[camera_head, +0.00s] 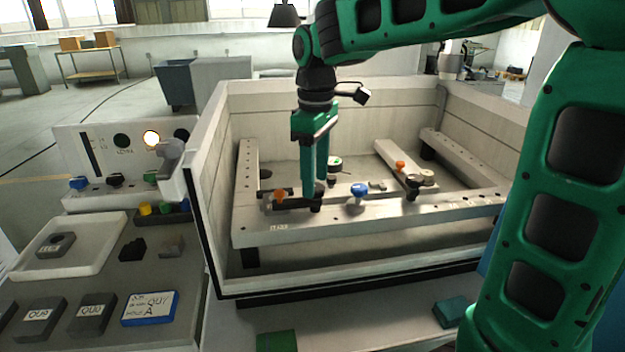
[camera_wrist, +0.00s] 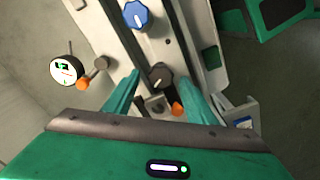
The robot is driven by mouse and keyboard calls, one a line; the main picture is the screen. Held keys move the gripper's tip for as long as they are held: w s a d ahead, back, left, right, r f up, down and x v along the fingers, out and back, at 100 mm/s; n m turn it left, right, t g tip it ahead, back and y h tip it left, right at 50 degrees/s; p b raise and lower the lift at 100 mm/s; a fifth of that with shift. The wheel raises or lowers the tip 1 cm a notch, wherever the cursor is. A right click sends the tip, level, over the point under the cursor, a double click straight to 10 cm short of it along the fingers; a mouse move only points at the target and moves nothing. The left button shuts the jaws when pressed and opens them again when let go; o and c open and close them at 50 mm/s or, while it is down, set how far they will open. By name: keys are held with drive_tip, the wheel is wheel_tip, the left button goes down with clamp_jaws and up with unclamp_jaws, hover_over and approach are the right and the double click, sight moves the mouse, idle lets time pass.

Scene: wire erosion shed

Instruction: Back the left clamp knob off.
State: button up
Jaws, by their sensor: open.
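A dark round knob (camera_wrist: 160,75) with a pale pointer mark sits on the rail at the left of the machine tank. It lies between the two fingertips of my gripper (camera_wrist: 158,82) in the wrist view. My gripper is open, pointing down, one finger on each side of the knob. I cannot tell whether they touch it. In the head view my gripper (camera_head: 318,190) hides part of this spot. An orange knob (camera_head: 281,195) is just left of the fingers; orange also shows below the dark knob in the wrist view (camera_wrist: 177,110). A blue knob (camera_head: 358,190) stands to the right.
A dial gauge (camera_wrist: 67,70) stands close beside the fingers. Another orange knob (camera_head: 400,165) is on the right-hand bar. The tank walls (camera_head: 205,140) rise around the work area. A control panel (camera_head: 100,150) and a bench with a white tray (camera_head: 95,262) are left.

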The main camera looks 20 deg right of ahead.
drive_tip(key=shift+f, duration=0.6)
drive_tip(key=c, duration=1)
drive_tip(key=shift+c, duration=0.2)
drive_tip(key=n, duration=0.5)
drive_tip(key=shift+r+n, duration=0.1)
drive_tip(key=shift+n, duration=0.2)
drive_tip(key=n, duration=0.5)
drive_tip(key=shift+w+d, duration=0.1)
drive_tip(key=shift+r, duration=0.1)
